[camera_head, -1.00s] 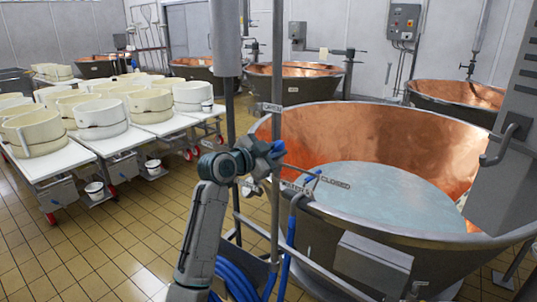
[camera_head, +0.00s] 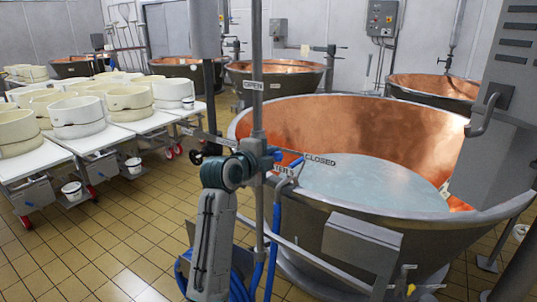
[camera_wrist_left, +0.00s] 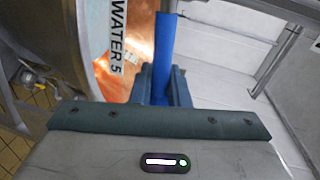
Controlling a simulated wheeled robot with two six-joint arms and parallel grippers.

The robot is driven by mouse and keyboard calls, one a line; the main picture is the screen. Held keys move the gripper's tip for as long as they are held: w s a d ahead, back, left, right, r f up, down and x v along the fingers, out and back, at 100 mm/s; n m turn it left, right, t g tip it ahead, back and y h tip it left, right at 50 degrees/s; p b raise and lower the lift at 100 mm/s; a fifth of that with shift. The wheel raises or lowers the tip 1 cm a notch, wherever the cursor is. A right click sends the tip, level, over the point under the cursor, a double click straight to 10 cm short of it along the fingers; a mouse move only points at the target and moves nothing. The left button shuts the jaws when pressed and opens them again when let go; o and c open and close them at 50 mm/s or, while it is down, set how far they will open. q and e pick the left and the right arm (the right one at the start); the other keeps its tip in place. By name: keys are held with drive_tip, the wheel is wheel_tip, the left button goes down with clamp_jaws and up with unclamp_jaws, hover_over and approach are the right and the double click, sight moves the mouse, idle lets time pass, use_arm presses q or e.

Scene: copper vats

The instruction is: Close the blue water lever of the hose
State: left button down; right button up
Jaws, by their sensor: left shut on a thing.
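The blue water lever (camera_wrist_left: 165,45) is a flat blue bar in the left wrist view. It runs up the picture from between the fingers of my left gripper (camera_wrist_left: 163,88), which is shut on it. In the head view my left gripper (camera_head: 271,157) is at the metal post, left of the CLOSED sign (camera_head: 320,160) and well below the OPEN sign (camera_head: 253,86). The gripper partly hides the lever and its pivot there. The WATER 5 label (camera_head: 284,170) is just right of the gripper. The blue hose (camera_head: 273,245) hangs below. My right gripper is not in view.
A large copper vat (camera_head: 350,125) with pale liquid stands right behind the post (camera_head: 258,110). A grey box (camera_head: 360,245) juts from its front. White tables (camera_head: 95,140) with several cream moulds stand left. Tiled floor (camera_head: 100,240) is open at front left.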

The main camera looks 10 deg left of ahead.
use_arm(q)
drive_tip(key=shift+d+f+m+b, duration=0.1)
drive_tip(key=shift+f+m+b, duration=0.2)
drive_tip(key=shift+f+m, duration=0.35)
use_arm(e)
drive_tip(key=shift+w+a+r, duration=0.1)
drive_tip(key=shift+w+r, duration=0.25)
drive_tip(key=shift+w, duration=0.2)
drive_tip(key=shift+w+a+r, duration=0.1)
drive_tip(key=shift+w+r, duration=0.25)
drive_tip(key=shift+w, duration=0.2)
use_arm(q)
drive_tip(key=shift+f, duration=0.15)
drive_tip(key=c, duration=1.5)
unclamp_jaws()
drive_tip(key=shift+o, duration=0.2)
drive_tip(key=shift+s+d, duration=0.1)
drive_tip(key=shift+d, duration=0.1)
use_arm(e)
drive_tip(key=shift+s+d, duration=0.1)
